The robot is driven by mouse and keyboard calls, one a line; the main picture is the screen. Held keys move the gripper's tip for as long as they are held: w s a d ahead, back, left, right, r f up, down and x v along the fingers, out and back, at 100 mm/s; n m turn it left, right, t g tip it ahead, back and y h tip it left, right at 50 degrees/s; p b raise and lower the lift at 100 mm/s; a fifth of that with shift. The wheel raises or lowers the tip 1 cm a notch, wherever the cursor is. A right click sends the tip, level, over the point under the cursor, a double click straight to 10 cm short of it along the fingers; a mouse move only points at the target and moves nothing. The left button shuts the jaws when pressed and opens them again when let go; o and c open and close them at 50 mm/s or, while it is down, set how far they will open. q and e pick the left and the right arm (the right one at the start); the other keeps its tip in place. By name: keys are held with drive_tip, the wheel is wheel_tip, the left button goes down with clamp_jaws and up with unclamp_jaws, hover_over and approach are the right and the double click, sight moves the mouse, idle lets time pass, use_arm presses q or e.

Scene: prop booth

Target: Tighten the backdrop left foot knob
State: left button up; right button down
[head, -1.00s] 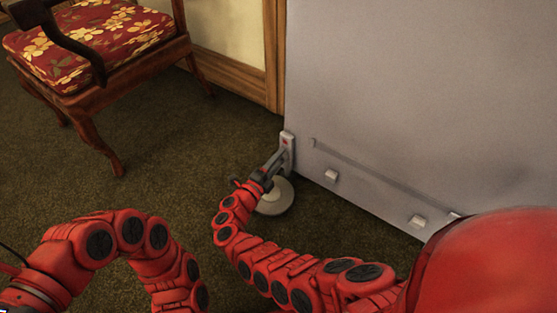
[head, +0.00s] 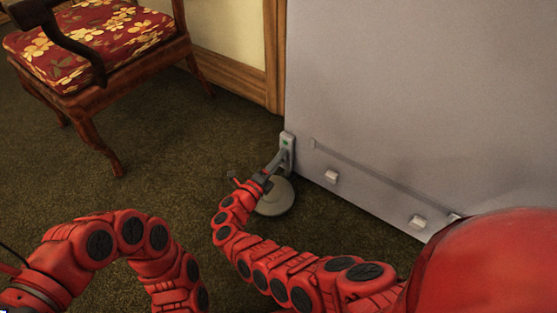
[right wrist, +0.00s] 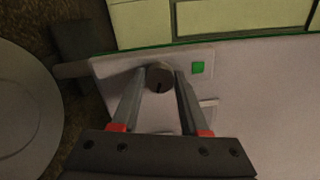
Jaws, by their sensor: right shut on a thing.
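The backdrop (head: 420,90) is a large grey panel standing upright on the right. At its left lower corner is a foot with a pale bracket (head: 287,137) and a round grey base disc (head: 276,200). My right gripper (head: 277,163) reaches the bracket. In the right wrist view, the small dark round knob (right wrist: 159,77) sits between the two fingertips of my right gripper (right wrist: 160,80), which is shut on it. Its slot line points downward. My left gripper is out of view; only my left arm's links show.
A wooden chair (head: 105,95) with a red floral cushion stands at the upper left. Small pale blocks (head: 331,177) stick out low on the backdrop. Dark carpet (head: 165,185) between chair and foot is clear.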

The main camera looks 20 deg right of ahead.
drive_tip(key=shift+c, duration=2.1)
unclamp_jaws()
drive_tip(key=shift+a, duration=0.1)
use_arm(q)
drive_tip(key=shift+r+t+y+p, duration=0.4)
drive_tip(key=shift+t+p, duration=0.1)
drive_tip(key=shift+p, duration=0.05)
use_arm(e)
drive_tip(key=v, duration=1.2)
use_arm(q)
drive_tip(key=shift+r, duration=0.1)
